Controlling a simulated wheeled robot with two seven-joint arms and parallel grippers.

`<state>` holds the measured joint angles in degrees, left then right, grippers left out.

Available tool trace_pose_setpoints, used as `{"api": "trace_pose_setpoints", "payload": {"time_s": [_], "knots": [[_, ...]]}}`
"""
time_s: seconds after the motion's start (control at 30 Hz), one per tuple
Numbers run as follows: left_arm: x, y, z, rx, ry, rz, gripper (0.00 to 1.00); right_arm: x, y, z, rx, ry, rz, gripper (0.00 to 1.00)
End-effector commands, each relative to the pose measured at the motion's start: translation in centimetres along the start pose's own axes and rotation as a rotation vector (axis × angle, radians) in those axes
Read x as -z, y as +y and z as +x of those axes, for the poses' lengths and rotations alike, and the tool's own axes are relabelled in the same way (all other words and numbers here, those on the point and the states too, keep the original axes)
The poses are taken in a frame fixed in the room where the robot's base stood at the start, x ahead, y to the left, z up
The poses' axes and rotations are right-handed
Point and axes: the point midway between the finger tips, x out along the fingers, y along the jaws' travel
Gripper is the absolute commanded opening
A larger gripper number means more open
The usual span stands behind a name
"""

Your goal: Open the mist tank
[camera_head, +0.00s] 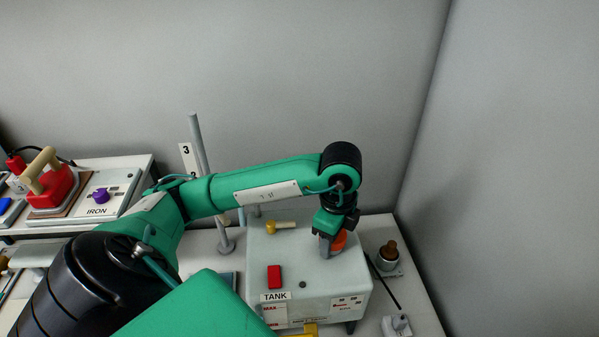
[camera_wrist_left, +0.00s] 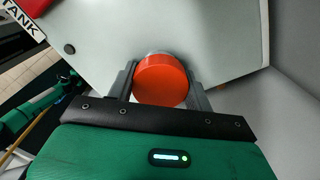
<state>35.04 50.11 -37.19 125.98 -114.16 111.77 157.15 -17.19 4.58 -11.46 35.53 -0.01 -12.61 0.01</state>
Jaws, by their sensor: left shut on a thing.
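The mist tank (camera_head: 312,280) is a pale box labelled TANK on the table in the head view. A round orange cap (camera_wrist_left: 160,80) sits on its top at the right side. My left gripper (camera_head: 331,240) reaches down over the tank from above. In the left wrist view its two grey fingers (camera_wrist_left: 160,88) stand on either side of the orange cap and are shut on it. The cap's underside and seat are mostly hidden. My right gripper is not in view.
A red block (camera_head: 274,276) and a yellow-handled valve (camera_head: 282,226) are on the tank top. A brown-topped fitting (camera_head: 388,254) and a white plug (camera_head: 397,325) lie to the right. A red iron (camera_head: 52,187) stands far left. Grey walls close the back and right.

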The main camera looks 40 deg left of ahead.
Motion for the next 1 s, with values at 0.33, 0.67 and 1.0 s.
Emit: {"api": "trace_pose_setpoints", "payload": {"time_s": [0.33,0.67,1.0], "knots": [[0.0,0.1,-0.1,-0.006,-0.002,-0.248,0.26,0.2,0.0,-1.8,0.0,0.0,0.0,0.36],[0.1,0.1,0.0,-0.006,-0.001,-0.333,0.26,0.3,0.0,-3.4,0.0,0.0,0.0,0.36],[0.2,0.0,-0.1,-0.004,0.002,-0.37,0.26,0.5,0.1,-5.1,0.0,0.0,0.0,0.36]]}}
